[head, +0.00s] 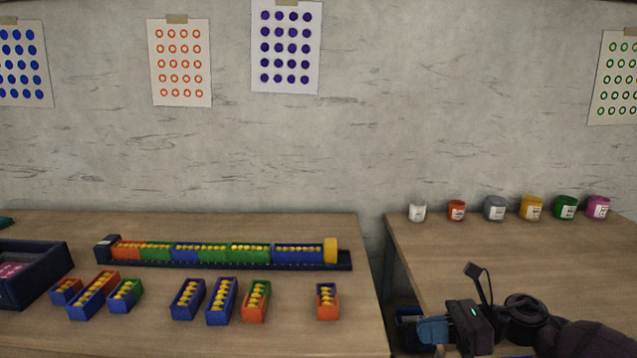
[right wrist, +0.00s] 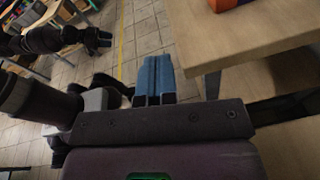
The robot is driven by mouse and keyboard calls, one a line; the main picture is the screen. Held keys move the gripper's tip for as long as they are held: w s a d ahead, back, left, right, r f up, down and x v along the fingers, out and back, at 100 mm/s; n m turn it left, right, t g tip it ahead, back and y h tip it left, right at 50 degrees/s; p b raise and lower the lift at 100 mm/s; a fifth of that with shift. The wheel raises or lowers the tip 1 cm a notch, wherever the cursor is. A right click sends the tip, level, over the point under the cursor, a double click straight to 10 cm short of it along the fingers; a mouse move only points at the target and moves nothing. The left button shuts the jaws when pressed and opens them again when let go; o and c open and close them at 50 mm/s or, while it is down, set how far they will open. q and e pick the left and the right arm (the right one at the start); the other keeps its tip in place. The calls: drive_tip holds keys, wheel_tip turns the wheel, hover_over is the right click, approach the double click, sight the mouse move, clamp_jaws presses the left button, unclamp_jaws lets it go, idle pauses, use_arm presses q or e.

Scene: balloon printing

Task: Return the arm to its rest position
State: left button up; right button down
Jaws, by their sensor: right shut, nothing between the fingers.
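My right gripper (head: 432,330) comes in at the lower right of the head view, low over the front left part of the right table (head: 540,265). Its blue fingers point left, toward the gap between the two tables. In the right wrist view, the blue fingers (right wrist: 154,75) lie together with nothing between them. Tiled floor shows beyond them, and a wooden table edge (right wrist: 260,50) is to their right. My left gripper does not show in the head view.
On the left table (head: 200,335) stand a long rack (head: 220,262) of coloured blocks and several small coloured boxes (head: 221,302). A dark tray (head: 45,270) is at far left. Several paint jars (head: 495,209) line the right table's back. Dotted sheets (head: 181,62) hang on the wall.

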use_arm(q)
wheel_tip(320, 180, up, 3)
drive_tip(key=p, duration=0.4)
use_arm(e)
drive_tip(key=s+d+f+n+t+h, duration=0.2)
drive_tip(key=s+f+n+h, duration=0.3)
drive_tip(key=s, duration=0.4)
drive_tip(key=s+d+f+n+t+h, duration=0.3)
drive_tip(key=s+f+n+t+h, duration=0.1)
drive_tip(key=s+f+n, duration=0.4)
drive_tip(key=s+d+f+n+t+h, duration=0.2)
drive_tip(key=s+f+n+h, duration=0.5)
drive_tip(key=s, duration=0.4)
drive_tip(key=shift+s+d+n+t, duration=0.35)
drive_tip(key=shift+s+n+t, duration=0.05)
drive_tip(key=shift+n+t, duration=0.5)
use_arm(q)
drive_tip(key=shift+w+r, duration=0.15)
